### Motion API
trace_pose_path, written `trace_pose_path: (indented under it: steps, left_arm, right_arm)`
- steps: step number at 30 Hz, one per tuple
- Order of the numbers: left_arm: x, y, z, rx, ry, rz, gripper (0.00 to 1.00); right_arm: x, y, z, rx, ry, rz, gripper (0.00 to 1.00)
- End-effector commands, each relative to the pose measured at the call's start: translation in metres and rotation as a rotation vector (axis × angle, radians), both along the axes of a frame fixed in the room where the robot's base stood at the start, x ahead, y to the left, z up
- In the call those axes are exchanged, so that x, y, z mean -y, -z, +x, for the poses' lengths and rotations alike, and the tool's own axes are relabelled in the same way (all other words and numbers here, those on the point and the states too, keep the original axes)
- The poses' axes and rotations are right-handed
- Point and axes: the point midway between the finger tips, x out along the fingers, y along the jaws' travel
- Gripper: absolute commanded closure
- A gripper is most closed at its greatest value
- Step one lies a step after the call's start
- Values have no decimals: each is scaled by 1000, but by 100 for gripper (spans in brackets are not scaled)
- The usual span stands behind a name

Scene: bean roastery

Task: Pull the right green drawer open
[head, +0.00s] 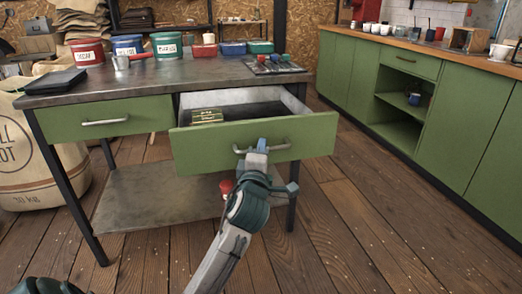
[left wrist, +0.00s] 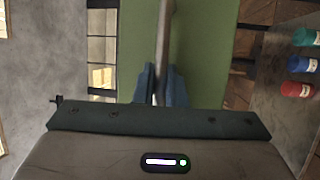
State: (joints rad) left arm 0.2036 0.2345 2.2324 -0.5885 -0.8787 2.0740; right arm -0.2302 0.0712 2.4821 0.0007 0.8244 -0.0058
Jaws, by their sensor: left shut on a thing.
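The right green drawer (head: 205,151) stands well out from the desk in the head view, its grey inside showing. A yellowish box-like item (head: 207,115) lies in it at the left. My left gripper (head: 258,148) is at the drawer front and shut on its metal handle (head: 280,147). In the left wrist view the two blue fingers (left wrist: 160,88) close on both sides of the handle bar (left wrist: 163,35), before the green drawer front (left wrist: 205,45). The left green drawer (head: 75,119) is shut. My right gripper is not in view.
The desk top (head: 190,72) carries red, blue and green tubs (head: 167,46), a metal cup (head: 120,62) and a dark folded item (head: 56,82). A sack (head: 35,155) stands at left. Green cabinets (head: 450,115) line the right. The plank floor (head: 350,225) between is clear.

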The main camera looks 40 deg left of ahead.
Motion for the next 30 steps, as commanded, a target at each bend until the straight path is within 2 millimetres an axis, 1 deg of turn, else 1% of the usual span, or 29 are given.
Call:
trace_pose_path:
  steps: [6,7,10,18,21,25,30]
  left_arm:
    - [0,0,0,0,0,1,100]
    - [0,0,0,0,0,1,87]
    - [0,0,0,0,0,1,68]
    - [0,0,0,0,0,0,68]
    - [2,1,-4,-1,1,0,68]
    - [11,5,-21,-1,2,-3,68]
    - [27,11,-53,-2,1,-7,68]
  right_arm:
    - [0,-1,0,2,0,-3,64]
    - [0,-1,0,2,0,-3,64]
    - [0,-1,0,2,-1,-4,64]
    - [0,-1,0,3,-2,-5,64]
    - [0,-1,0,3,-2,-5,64]
    - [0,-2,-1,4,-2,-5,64]
    - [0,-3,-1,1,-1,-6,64]
